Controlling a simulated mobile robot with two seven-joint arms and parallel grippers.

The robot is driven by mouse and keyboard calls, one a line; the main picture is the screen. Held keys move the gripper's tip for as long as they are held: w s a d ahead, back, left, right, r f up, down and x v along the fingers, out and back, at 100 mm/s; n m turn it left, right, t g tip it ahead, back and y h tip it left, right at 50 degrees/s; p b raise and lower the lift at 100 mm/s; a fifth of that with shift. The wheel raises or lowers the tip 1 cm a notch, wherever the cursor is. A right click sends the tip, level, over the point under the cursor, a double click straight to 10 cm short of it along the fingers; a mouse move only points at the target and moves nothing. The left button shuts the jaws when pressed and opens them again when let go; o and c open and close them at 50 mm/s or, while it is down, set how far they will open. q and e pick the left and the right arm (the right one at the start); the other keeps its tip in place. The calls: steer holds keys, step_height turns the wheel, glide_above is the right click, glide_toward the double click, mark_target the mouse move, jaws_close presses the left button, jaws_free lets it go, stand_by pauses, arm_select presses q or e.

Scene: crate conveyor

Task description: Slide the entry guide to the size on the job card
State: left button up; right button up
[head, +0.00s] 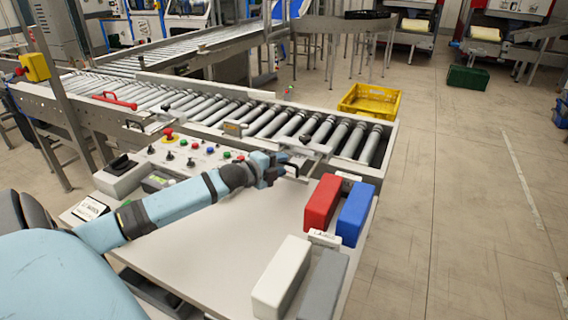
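My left gripper (285,166) is at the near rail of the roller conveyor (270,118), past the panel's far right corner. A small grey metal fitting (314,148), which looks like part of the entry guide, sits on the rail beside the gripper. I cannot tell whether the fingers touch it or are open, as they are small and dark here. A white card (89,208), possibly the job card, stands at the panel's left edge; its print is too small to read. My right gripper is out of view.
The panel has several buttons (210,150) and a red-topped stop knob (169,134). Red (322,203), blue (355,215), white (281,278) and grey (322,287) blocks stand on the table's right side. A yellow crate (370,102) lies beyond the conveyor. The table middle is clear.

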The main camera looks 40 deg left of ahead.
arm_select(q)
steer(key=shift+x, duration=0.9)
jaws_close()
steer(key=w+a, duration=0.1)
steer(key=w, duration=0.2)
steer(key=w+a, duration=0.1)
steer(key=w, duration=0.2)
steer(key=w+a, duration=0.1)
steer(key=w, duration=0.2)
steer(key=shift+w, duration=0.25)
steer(key=shift+a+r, duration=0.1)
steer(key=shift+r, duration=0.05)
steer(key=shift+w, duration=0.1)
